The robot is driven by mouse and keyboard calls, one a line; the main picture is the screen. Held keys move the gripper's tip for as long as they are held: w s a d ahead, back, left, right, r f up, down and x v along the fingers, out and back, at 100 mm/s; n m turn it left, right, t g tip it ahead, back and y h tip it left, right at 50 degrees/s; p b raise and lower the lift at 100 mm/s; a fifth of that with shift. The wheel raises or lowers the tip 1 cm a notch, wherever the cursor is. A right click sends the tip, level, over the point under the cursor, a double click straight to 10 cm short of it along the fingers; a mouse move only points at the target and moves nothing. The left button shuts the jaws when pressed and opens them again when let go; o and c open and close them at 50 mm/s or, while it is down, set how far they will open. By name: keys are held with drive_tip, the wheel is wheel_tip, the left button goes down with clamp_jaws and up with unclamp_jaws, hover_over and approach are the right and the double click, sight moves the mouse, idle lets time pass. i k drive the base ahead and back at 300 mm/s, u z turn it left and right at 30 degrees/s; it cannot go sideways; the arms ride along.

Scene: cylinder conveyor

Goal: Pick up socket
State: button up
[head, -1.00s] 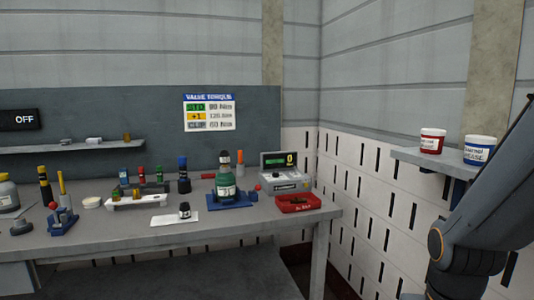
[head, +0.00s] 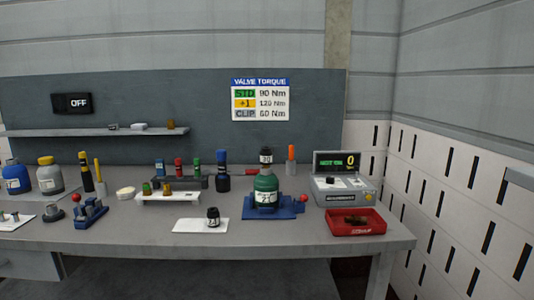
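A small dark cylindrical piece (head: 213,216), which looks like the socket, stands on a flat white pad (head: 188,226) near the front of the grey workbench (head: 120,236).
A red tray (head: 338,227) with small items lies at the bench's right front. Behind it stands a grey meter box (head: 333,197) reading 0. Several tools stand in a dark rack (head: 190,182) behind a white block (head: 152,200). The bench front left of the pad is clear.

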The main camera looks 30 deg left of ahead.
sight(266, 154)
drive_tip(key=u, duration=0.45)
drive_tip(key=i, duration=0.7)
drive_tip(key=u, duration=0.65)
